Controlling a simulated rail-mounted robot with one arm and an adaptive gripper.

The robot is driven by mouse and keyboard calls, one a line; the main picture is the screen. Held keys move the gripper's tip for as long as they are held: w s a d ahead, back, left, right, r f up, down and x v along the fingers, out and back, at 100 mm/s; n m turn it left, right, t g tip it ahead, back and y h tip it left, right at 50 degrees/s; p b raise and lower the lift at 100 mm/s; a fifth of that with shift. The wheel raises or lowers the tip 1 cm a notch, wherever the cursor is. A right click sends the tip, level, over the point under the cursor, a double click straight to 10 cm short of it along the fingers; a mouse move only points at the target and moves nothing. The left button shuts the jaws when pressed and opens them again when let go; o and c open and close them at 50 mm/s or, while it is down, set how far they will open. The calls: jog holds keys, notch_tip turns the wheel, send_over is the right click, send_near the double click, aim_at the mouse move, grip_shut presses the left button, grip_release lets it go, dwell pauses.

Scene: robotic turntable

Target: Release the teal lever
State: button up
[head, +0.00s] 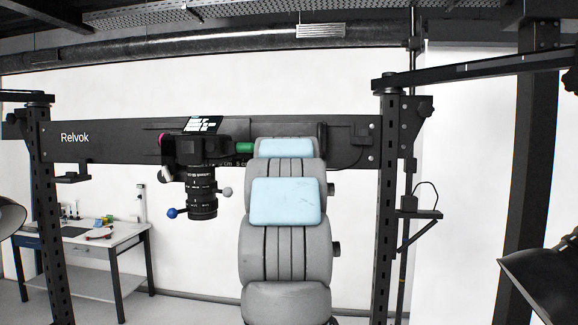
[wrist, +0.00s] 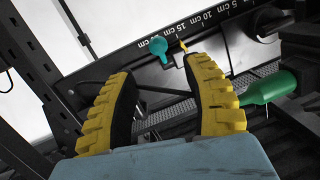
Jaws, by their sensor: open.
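The teal lever (wrist: 155,47) shows in the wrist view as a small rounded knob at the lower edge of a dark rail with a centimetre scale. My gripper (wrist: 158,72) has two curved yellow-and-black fingers, spread open with nothing between them. In the picture the lever appears just beyond the fingertips, between them and nearer the right one; I see no contact, and the depth gap is hard to judge. In the head view my grey arm hides the gripper and the teal lever.
A green handle (wrist: 268,88) lies right of the fingers in the wrist view, and its green end (head: 245,147) shows beside my arm in the head view. A black lens unit (head: 197,190) with blue and grey knobs hangs from the rail (head: 105,140). A workbench (head: 100,238) stands back left.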

jog(key=shift+s+r, duration=0.15)
jog(key=shift+s, duration=0.8)
jog(key=shift+s+r, duration=0.15)
jog(key=shift+s, duration=0.8)
jog(key=shift+c, duration=0.3)
